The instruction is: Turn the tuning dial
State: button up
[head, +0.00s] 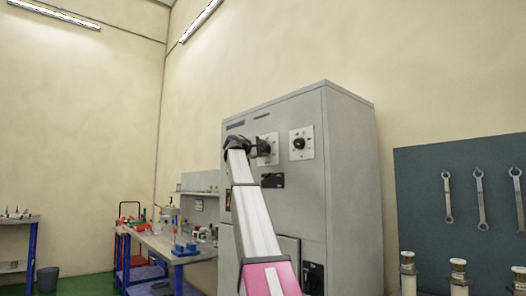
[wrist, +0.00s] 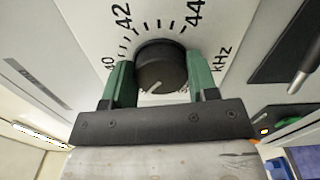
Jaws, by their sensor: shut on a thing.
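The tuning dial (wrist: 162,64) is a round black knob with a short white line, seen in the wrist view in front of a white scale plate (wrist: 155,17) marked 40, 42, 44 and kHz. The white line shows on the near part of the knob, at the lower left of its face. My gripper (wrist: 161,74) has a green finger on each side of the knob and is shut on it. In the head view my gripper (head: 264,147) is at the left dial plate (head: 274,137) on the grey cabinet, and largely hides the knob there.
A second plate with a black knob (head: 299,144) is just right of my gripper on the cabinet (head: 349,170). A dark handle or latch (head: 272,180) sits below. A cluttered workbench (head: 160,243) stands left; a tool board (head: 460,200) with wrenches hangs right.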

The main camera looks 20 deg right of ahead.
jog(key=shift+n, duration=1)
jog(key=o, duration=0.9)
jog(key=shift+a, duration=0.1)
jog(key=v, duration=1)
jog(key=shift+s+a, duration=0.15)
jog(key=shift+a, duration=0.15)
